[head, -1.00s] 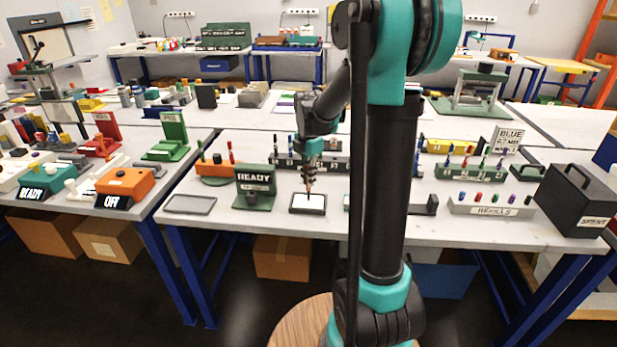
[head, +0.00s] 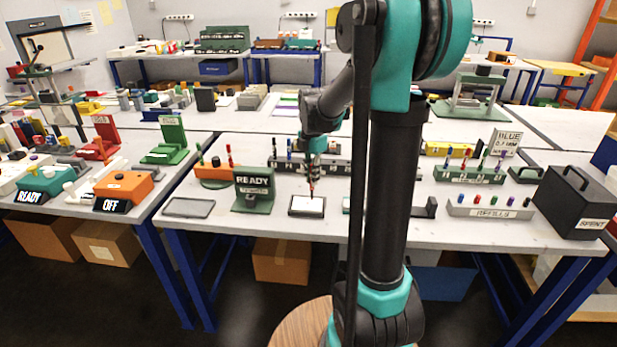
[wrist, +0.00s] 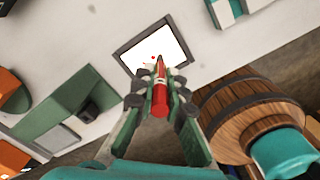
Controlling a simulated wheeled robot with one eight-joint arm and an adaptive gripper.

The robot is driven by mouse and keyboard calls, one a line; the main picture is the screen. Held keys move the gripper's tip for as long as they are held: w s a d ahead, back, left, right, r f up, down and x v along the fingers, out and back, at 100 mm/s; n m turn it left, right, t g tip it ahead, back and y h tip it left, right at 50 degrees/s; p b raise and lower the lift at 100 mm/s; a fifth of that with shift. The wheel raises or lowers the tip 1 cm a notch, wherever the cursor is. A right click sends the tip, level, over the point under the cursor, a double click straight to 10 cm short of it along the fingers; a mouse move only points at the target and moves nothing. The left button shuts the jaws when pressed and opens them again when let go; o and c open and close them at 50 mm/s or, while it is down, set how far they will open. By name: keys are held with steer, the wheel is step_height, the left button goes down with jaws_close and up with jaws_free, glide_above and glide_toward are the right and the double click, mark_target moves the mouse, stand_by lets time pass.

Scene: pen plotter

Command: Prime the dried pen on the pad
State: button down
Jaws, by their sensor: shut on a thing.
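My gripper (head: 313,180) is shut on a red pen (wrist: 160,98), which points down over the priming pad. The pad is a white sheet in a dark frame (head: 307,213) at the front of the middle table; it also shows in the wrist view (wrist: 130,57). A small red mark (wrist: 152,57) shows on the white just beside the tip. I cannot tell whether the tip touches the pad.
A green READY sign (head: 254,188) and a grey tray (head: 189,208) stand left of the pad. An orange pen holder (head: 214,173) is behind them. Right are a refills rack (head: 490,212), a green pen rack (head: 468,175) and a black SPENT box (head: 572,200).

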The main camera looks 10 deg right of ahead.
steer(key=shift+s+d, duration=0.1)
steer(key=shift+d, duration=0.15)
steer(key=shift+f, duration=0.85)
stand_by(0.4)
steer(key=shift+r, duration=3.9)
